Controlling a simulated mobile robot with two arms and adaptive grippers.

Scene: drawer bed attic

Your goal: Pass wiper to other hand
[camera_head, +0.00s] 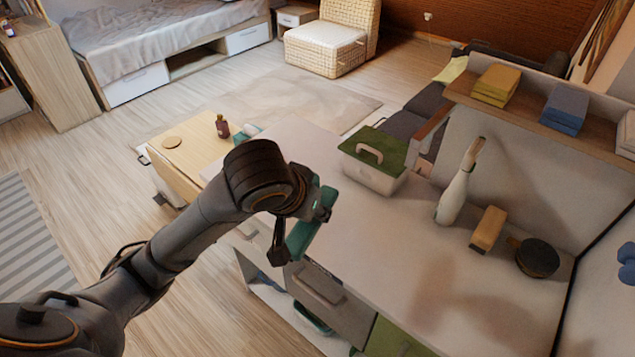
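A teal object that looks like the wiper (303,240) is at my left gripper (300,228), above the front edge of the pale counter (400,262). The dark fingers sit on either side of it, and the gripper looks shut on it. The wiper is tilted, and my wrist hides part of it. My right gripper is not in view.
On the counter stand a green-lidded box (374,178), a white bottle (454,196), a yellow-brown block (488,229) and a dark round object (536,257). The counter's front middle is clear. Drawers (330,300) lie below. A wooden table (185,150) stands behind my arm.

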